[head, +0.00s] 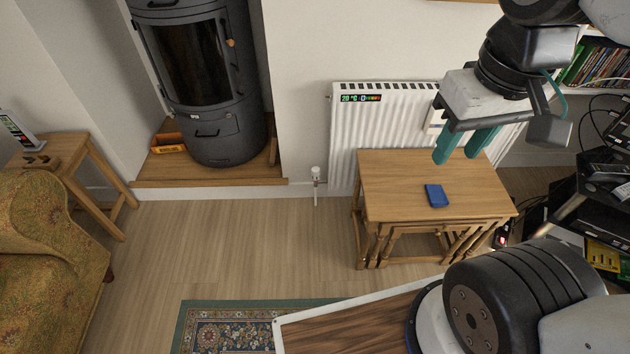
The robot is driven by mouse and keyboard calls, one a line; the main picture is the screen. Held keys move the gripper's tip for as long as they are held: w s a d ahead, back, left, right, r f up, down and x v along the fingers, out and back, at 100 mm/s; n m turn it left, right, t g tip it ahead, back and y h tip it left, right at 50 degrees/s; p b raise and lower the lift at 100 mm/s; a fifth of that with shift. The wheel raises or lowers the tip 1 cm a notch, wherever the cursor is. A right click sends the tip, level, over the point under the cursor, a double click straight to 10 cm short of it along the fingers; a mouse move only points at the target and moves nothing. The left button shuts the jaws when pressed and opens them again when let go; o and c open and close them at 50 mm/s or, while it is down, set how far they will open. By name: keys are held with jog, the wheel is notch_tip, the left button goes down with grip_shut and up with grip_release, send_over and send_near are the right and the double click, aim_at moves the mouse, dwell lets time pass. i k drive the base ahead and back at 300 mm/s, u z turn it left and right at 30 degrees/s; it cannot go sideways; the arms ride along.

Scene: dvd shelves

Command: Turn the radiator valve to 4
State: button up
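The radiator valve (316,173) is a small white knob on a thin pipe, at the lower left of the white radiator (345,140). It stands upright just above the floor. Its number markings are too small to read. My gripper (460,158) has two teal fingers, apart from each other with nothing visible between them. It hangs in front of the radiator, to the right of the valve and well away from it.
A nest of wooden tables (400,193) with a blue item (436,195) on top stands right of the valve. A stove (215,120) on a wooden hearth (210,180) is to the left. Wooden floor (260,235) in front of the valve is clear. A patterned rug (230,325) lies nearer.

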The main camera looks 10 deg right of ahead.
aim_at(315, 171)
jog(key=u, duration=1.45)
jog(key=i, duration=0.9)
jog(key=z, duration=1.85)
